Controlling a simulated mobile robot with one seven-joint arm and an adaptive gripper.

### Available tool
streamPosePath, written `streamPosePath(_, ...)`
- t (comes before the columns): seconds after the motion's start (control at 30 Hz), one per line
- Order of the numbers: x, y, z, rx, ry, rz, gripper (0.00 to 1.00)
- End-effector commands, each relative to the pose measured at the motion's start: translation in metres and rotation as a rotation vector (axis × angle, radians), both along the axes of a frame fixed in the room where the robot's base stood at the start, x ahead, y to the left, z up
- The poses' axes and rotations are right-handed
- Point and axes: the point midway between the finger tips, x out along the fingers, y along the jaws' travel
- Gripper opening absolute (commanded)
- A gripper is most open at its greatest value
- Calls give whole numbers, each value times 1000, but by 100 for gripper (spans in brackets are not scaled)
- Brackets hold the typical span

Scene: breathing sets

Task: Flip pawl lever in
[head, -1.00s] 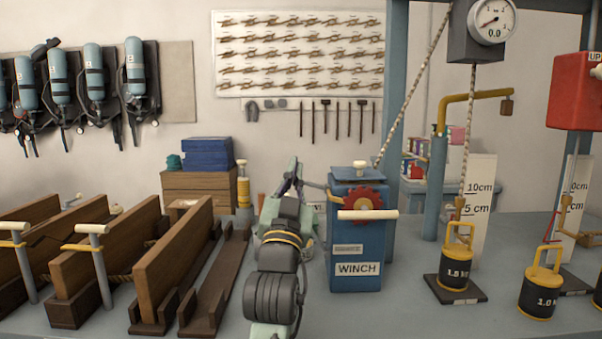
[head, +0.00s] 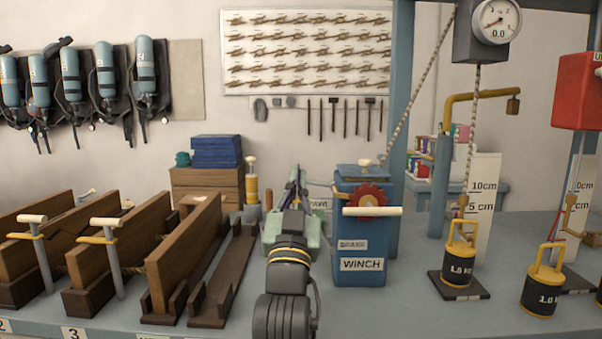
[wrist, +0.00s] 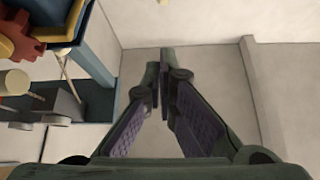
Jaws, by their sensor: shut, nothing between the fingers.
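The blue winch box (head: 361,238) stands upright on the bench in the head view, with a red toothed wheel (head: 368,193) and a cream crank handle (head: 372,211) on its front. A thin lever (head: 322,184) sticks out from the wheel's left toward my gripper; it may be the pawl lever. A partly hidden PAWL label (head: 319,204) is below it. My gripper (head: 297,172) points away, just left of the winch, its fingers shut and empty. The wrist view shows the fingertips (wrist: 159,70) together, with the red wheel (wrist: 20,38) at upper left. Contact with the lever cannot be told.
Wooden troughs with upright handles (head: 105,235) fill the left of the bench. A blue post (head: 400,100) and a slanting rope are behind the winch. Bare bench lies in front of the winch.

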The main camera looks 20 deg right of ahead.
Motion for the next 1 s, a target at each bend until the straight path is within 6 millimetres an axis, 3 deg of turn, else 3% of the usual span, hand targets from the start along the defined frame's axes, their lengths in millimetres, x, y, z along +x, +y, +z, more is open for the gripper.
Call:
streamPosePath(0.1,-17,7,-13,-1,-3,0,0)
streamPosePath(0.27,-29,11,-19,-1,-4,-2,0)
streamPosePath(0.67,-32,12,-20,0,-3,-1,0)
streamPosePath(0.73,-31,20,-19,-6,-9,15,0)
streamPosePath(0.87,-31,69,-8,-38,-55,111,0)
streamPosePath(1.0,-47,165,11,-90,-159,306,0)
